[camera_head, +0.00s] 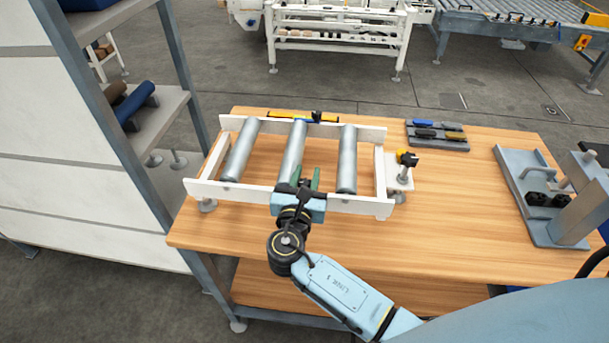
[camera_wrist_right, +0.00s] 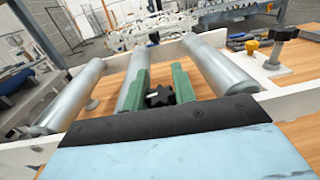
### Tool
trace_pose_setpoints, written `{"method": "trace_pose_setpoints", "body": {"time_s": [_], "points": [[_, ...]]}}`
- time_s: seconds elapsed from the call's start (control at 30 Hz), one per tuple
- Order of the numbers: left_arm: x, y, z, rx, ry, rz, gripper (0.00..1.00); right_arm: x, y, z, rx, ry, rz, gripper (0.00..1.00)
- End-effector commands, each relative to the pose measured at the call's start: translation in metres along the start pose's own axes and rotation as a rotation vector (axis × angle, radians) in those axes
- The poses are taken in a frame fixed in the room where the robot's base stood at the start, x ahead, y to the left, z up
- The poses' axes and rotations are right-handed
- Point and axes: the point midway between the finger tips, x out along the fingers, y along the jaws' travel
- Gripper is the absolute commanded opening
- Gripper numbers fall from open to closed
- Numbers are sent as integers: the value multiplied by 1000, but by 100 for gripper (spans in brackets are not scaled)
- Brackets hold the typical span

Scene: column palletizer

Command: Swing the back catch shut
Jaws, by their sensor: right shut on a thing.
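The roller frame, with white rails (camera_head: 228,190) and three grey rollers, stands on the wooden table. The back catch (camera_head: 290,116), a yellow bar with a black knob, lies along the back rail. My right gripper (camera_head: 305,181) is at the front rail, near the front end of the middle roller (camera_head: 294,150), far from the back catch. In the right wrist view its green fingers (camera_wrist_right: 158,88) are shut on a black star knob (camera_wrist_right: 160,97). What the knob is fixed to is hidden by the gripper. My left gripper is not in view.
A grey metal fixture (camera_head: 523,185) is at the right. A shelf rack (camera_head: 180,100) stands at the left. Table between is clear.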

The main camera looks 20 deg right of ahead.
Motion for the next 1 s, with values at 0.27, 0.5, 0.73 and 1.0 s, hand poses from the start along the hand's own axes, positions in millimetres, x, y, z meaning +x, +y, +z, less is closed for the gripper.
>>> {"method": "trace_pose_setpoints", "body": {"time_s": [0.27, 0.5, 0.73, 1.0], "points": [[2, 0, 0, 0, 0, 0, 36, 0, -2, 1, 1, -2, -130, 4], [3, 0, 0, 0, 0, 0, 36, 0, -3, 1, 1, -3, -171, 4], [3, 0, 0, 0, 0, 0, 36, 1, -3, 2, 1, -4, -175, 4], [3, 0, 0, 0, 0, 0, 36, 1, -3, 2, 1, -4, -175, 40]]}}
